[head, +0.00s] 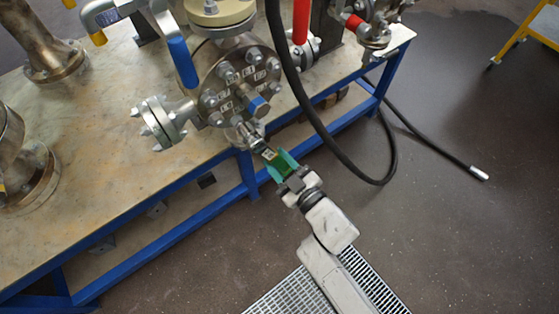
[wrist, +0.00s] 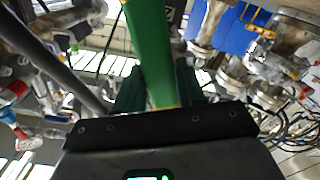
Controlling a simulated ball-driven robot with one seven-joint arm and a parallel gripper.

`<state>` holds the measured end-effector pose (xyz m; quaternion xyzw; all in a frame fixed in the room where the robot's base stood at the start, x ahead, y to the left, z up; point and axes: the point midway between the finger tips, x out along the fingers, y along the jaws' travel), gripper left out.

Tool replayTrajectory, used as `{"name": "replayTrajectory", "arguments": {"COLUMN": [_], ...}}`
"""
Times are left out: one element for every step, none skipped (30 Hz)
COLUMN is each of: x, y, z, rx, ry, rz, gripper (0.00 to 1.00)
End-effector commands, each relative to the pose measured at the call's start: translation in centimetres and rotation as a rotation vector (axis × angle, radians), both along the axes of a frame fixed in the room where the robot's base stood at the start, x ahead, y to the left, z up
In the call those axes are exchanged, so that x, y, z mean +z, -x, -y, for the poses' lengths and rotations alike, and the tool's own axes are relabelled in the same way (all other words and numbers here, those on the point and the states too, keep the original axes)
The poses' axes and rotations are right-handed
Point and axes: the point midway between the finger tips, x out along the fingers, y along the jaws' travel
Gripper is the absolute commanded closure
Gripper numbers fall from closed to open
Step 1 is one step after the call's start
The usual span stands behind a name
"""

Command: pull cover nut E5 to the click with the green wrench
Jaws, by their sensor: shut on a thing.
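The round bolted cover (head: 224,92) faces me on the vessel at the bench edge. Several nuts ring it, with small label plates inside the ring; the lettering is too small to read, so I cannot tell which nut is E5. My gripper (head: 283,168) is shut on the green wrench (head: 281,163). The wrench's grey metal end reaches up and left to the lower edge of the cover. I cannot tell whether it is seated on a nut there. In the wrist view the green handle (wrist: 151,50) runs up between my fingers; its far end is out of view.
A blue-handled lever (head: 182,62) stands above left, a flanged stub (head: 163,123) at left. A black hose (head: 307,108) loops down close on the right.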

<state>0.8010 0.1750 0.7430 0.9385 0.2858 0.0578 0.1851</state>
Motion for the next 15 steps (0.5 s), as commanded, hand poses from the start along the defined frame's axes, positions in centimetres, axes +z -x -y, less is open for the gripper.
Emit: {"name": "replayTrajectory", "arguments": {"x": [0.3, 0.3, 0.3, 0.3, 0.3, 0.3, 0.3, 0.3, 0.3, 0.3, 0.3, 0.3, 0.3, 0.3, 0.3], "y": [-0.1, -0.2, -0.3, -0.4, -0.4, -0.6, -0.6, -0.7, -0.8, -0.9, -1.0, -1.1, -1.2, -1.2, -1.3], "z": [-0.2, -0.2, -0.3, -0.3, -0.4, -0.4, -0.5, -0.5, -0.6, -0.6, -0.7, -0.8, -0.8, -0.8, -0.9], "rx": [0.001, 0.001, 0.002, 0.002, 0.002, 0.001, 0.001, 0.001, 0.001, 0.001, 0.001, 0.001, 0.001, 0.001, 0.001], "ry": [-0.003, -0.003, -0.003, -0.003, -0.002, -0.002, -0.001, -0.001, -0.001, -0.002, -0.002, -0.002, -0.001, -0.001, -0.002], "rz": [0.005, 0.005, 0.005, 0.005, 0.005, 0.005, 0.005, 0.005, 0.005, 0.006, 0.006, 0.006, 0.005, 0.005, 0.005], "gripper": [0.98, 0.98, 0.98, 0.98, 0.98, 0.98, 0.98, 0.98, 0.98, 0.98, 0.98, 0.98, 0.98, 0.98, 0.98]}}
